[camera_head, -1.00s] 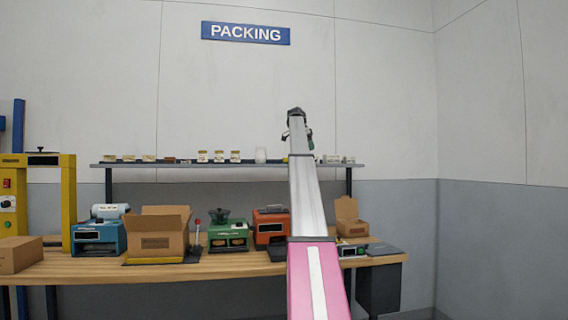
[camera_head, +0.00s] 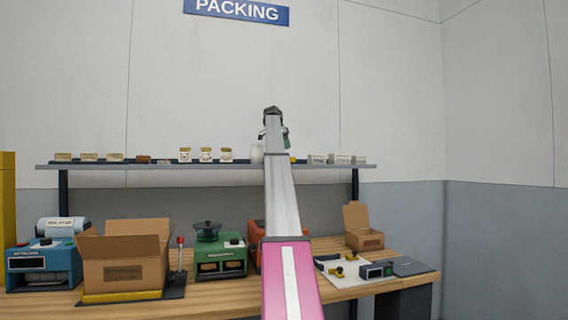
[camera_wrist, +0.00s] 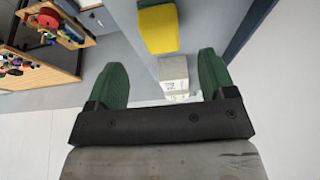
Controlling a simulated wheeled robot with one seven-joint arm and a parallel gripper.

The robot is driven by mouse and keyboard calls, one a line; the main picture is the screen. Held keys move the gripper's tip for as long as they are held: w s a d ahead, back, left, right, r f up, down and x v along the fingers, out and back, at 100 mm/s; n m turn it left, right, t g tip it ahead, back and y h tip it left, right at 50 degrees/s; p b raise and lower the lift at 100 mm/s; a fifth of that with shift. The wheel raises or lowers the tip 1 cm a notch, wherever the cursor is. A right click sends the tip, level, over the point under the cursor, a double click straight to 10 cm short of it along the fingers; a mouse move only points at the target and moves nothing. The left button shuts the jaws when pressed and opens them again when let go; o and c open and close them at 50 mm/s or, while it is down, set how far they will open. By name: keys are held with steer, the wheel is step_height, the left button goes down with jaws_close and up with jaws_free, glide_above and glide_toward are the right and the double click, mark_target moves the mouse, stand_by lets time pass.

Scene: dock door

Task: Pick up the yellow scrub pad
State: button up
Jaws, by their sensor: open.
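The yellow scrub pad (camera_wrist: 158,29) lies on the grey shelf (camera_wrist: 195,45) in the wrist view, ahead of my gripper and a little above its midline. In the head view only a small bit of yellow (camera_head: 292,159) shows on the shelf (camera_head: 100,166), just right of my arm. My gripper (camera_wrist: 165,78) is open and empty, with its two green fingers spread. The pad is beyond the fingertips and not between them. In the head view my gripper (camera_head: 272,122) is above shelf height and seen from behind, so its distance from the pad is hard to tell.
A pale labelled box (camera_wrist: 173,76) is near my fingertips in the wrist view. Pale boxes (camera_head: 340,159) stand right of the yellow bit; jars (camera_head: 206,155) and a white container (camera_head: 257,153) stand left. The bench (camera_head: 225,298) below holds cartons and machines.

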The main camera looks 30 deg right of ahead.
steer(key=shift+x, duration=3.9)
steer(key=c, duration=1)
